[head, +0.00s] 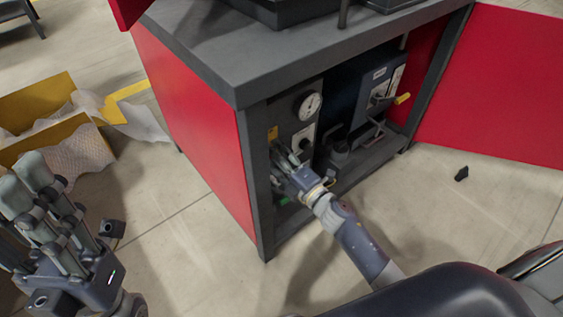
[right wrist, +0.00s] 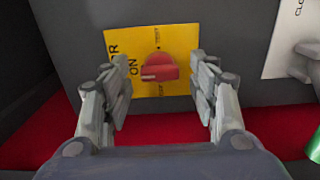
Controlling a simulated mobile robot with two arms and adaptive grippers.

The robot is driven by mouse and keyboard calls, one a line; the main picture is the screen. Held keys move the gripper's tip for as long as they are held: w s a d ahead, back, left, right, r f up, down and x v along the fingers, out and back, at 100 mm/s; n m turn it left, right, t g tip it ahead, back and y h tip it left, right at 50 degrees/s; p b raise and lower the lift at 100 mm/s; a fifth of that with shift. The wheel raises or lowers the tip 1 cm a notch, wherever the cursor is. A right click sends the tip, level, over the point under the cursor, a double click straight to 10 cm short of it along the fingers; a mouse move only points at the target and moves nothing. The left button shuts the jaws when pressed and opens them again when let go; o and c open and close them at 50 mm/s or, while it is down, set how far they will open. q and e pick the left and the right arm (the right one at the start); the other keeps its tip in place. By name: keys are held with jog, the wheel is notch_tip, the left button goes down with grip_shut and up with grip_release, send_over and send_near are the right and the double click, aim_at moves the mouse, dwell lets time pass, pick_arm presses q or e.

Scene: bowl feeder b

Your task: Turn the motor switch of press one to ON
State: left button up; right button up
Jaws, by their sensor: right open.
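The motor switch is a red rotary knob (right wrist: 159,68) on a yellow plate (right wrist: 181,42) in the right wrist view. The word ON shows on the plate to the left of the knob; the lettering there is partly cut off by a finger. My right gripper (right wrist: 159,88) is open, with one finger on each side of the knob and no clear contact. In the head view my right gripper (head: 284,163) reaches into the open cabinet (head: 195,110); it hides the knob, and a yellow patch shows just above. My left gripper (head: 22,178) is at the left, away from the cabinet.
A white plate with a grey lever (right wrist: 308,49) is right of the switch, and a green part (right wrist: 314,145) is lower right. A gauge (head: 310,106) and a yellow-handled unit (head: 402,98) are inside the cabinet. The red door (head: 495,85) stands open. Boxes (head: 40,105) lie left.

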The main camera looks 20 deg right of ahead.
jog(key=v, duration=1.2)
dwell(0.3)
